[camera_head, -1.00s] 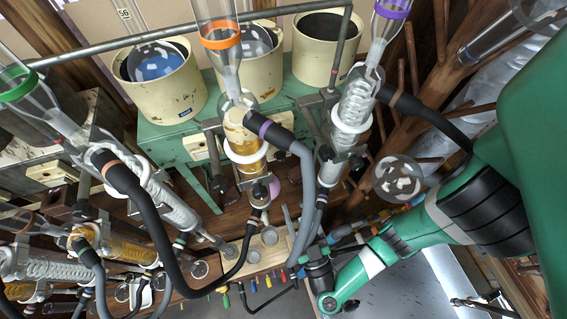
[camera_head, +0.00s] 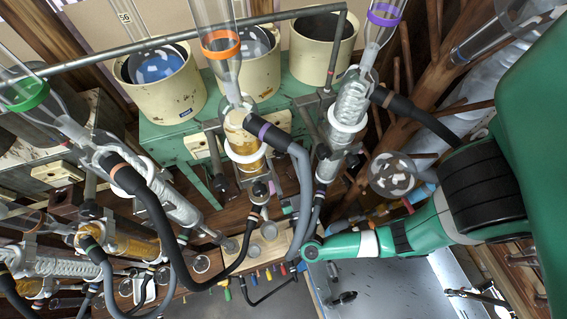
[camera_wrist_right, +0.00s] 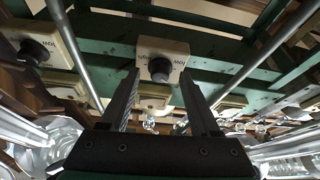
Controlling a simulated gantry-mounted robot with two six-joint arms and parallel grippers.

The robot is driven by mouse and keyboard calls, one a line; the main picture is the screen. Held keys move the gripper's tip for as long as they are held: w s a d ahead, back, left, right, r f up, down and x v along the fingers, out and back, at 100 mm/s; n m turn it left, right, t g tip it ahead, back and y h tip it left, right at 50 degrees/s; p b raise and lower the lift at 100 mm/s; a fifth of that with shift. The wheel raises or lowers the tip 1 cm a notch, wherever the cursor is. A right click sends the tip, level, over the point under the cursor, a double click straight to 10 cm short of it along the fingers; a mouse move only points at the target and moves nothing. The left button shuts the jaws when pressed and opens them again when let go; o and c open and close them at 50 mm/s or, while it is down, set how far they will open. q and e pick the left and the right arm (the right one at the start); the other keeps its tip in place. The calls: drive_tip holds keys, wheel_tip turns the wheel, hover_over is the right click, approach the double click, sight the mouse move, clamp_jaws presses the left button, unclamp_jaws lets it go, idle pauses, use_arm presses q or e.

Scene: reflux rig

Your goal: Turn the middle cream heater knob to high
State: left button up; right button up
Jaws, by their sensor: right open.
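Three cream heater pots stand on a green bench (camera_head: 160,135) in the head view; the middle pot (camera_head: 232,75) is partly behind glassware. Cream knob panels show on the bench front, at left (camera_head: 199,147) and right (camera_head: 281,119). In the right wrist view, a cream panel with a black round knob (camera_wrist_right: 160,69) lies ahead, between my open right gripper's fingers (camera_wrist_right: 160,80). The fingers look empty and apart. I cannot tell surely whether this is the middle knob, or read its setting. In the head view my right gripper is mostly hidden behind hoses. My left gripper is out of view.
Another knob panel (camera_wrist_right: 36,52) is to the left in the right wrist view. Glass condensers (camera_head: 344,120), black hoses (camera_head: 160,225) and a grey hose (camera_head: 303,195) crowd the bench front. A metal bar (camera_head: 180,38) runs above the pots.

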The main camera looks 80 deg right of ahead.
drive_tip(key=shift+c, duration=0.3)
clamp_jaws()
drive_tip(key=m+g, duration=0.1)
drive_tip(key=m, duration=0.1)
drive_tip(key=m+g+h+b, duration=0.1)
drive_tip(key=m, duration=0.2)
drive_tip(key=shift+w+a+f+g+h, duration=0.1)
drive_tip(key=shift+w+a+g+h, duration=0.1)
drive_tip(key=shift+g+h, duration=0.15)
drive_tip(key=m+g, duration=0.1)
drive_tip(key=m, duration=0.2)
drive_tip(key=shift+g, duration=0.35)
drive_tip(key=shift+o, duration=0.3)
unclamp_jaws()
